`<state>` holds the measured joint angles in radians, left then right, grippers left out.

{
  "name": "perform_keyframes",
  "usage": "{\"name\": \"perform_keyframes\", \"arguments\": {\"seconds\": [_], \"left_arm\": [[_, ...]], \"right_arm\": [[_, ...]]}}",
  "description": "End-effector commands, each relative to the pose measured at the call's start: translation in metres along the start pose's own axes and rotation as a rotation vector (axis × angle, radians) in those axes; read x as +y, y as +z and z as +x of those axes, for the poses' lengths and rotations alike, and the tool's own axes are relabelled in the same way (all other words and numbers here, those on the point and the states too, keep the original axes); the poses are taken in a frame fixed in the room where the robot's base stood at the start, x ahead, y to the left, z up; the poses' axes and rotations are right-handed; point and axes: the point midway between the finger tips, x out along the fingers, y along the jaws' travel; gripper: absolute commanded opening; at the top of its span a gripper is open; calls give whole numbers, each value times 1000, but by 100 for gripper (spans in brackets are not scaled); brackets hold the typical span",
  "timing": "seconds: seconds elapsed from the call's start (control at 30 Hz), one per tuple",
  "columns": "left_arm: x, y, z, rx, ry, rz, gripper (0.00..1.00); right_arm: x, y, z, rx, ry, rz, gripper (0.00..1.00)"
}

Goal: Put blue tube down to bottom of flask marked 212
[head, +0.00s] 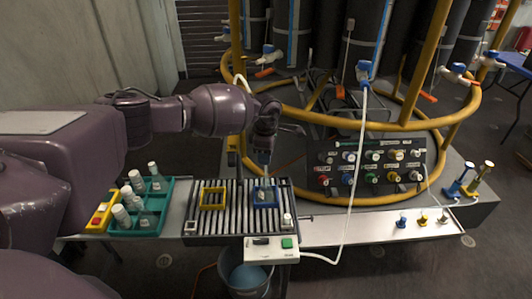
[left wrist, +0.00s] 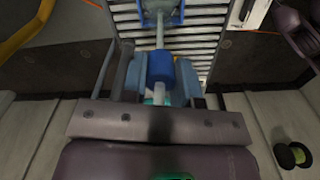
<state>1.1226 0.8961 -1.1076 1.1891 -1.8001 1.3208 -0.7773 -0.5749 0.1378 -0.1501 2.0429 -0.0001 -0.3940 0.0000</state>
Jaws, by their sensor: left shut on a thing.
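My left gripper (head: 264,150) is above the roller conveyor, over a flask (head: 264,191) in a blue holder (head: 266,205). In the left wrist view my left gripper (left wrist: 160,80) is shut on the blue tube (left wrist: 160,68), a pale thin tube with a thick blue collar between the fingers. Its thin part runs toward the flask and blue holder (left wrist: 148,18) at the top of that view. I cannot tell how deep its tip sits in the flask. No number on the flask is readable. My right gripper is not in view.
A yellow holder (head: 212,204) on the conveyor (head: 239,221) looks empty. A green tray (head: 122,224) with several white-capped bottles is at left. A labelled valve panel (head: 366,165) and yellow rail stand behind.

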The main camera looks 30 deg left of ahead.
Motion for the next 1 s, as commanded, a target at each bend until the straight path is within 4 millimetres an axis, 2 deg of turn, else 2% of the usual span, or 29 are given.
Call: {"name": "perform_keyframes", "arguments": {"seconds": [0.2, 0.63, 1.0], "left_arm": [[0, 0, 7, 1, -1, 0, 9], [0, 0, 8, 1, 0, 0, 9], [0, 0, 20, 2, -2, 0, 9]], "right_arm": [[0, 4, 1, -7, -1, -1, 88], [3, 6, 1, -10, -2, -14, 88], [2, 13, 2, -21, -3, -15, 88]]}}
